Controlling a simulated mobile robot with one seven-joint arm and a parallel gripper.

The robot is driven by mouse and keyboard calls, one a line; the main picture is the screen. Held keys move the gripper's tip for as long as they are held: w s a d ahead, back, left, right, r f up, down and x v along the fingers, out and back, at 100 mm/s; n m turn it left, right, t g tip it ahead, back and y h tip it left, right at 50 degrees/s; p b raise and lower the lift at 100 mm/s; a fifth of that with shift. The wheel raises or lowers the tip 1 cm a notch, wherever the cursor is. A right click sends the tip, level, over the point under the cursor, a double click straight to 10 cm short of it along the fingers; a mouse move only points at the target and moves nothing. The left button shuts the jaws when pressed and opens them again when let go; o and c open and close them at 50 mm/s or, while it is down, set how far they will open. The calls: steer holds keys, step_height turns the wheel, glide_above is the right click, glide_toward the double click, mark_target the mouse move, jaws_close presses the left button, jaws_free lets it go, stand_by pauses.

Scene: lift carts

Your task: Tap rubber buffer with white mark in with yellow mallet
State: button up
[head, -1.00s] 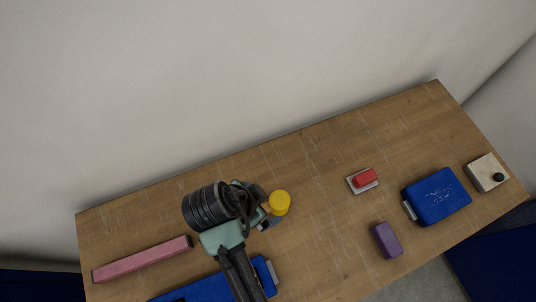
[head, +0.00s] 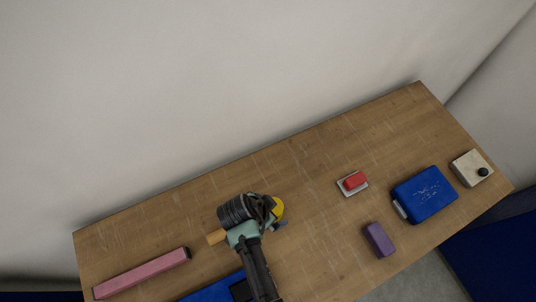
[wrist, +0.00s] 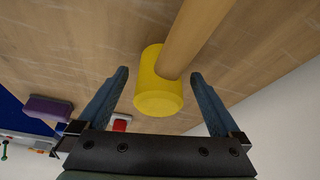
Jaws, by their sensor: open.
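The yellow mallet lies on the wooden table, its yellow head (head: 279,208) beside my gripper and its wooden handle end (head: 216,237) showing left of my wrist. In the wrist view the yellow head (wrist: 158,92) appears between my spread fingers, with the handle (wrist: 196,38) running up and right. My gripper (wrist: 158,74) is open, and I see no clear grip on the mallet; in the head view it is at the mallet (head: 276,224), partly hiding it. I cannot make out a rubber buffer with a white mark in either view.
A red block (head: 354,181) on a pale plate, a purple block (head: 379,239), a blue case (head: 426,194) and a cream box (head: 467,169) with a dark knob stand right. A pink bar (head: 140,274) and another blue object (head: 207,291) lie left. The table's middle is clear.

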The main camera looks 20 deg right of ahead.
steer(key=shift+d+f, duration=0.25)
steer(key=shift+f, duration=0.35)
steer(key=shift+c, duration=0.2)
jaws_close()
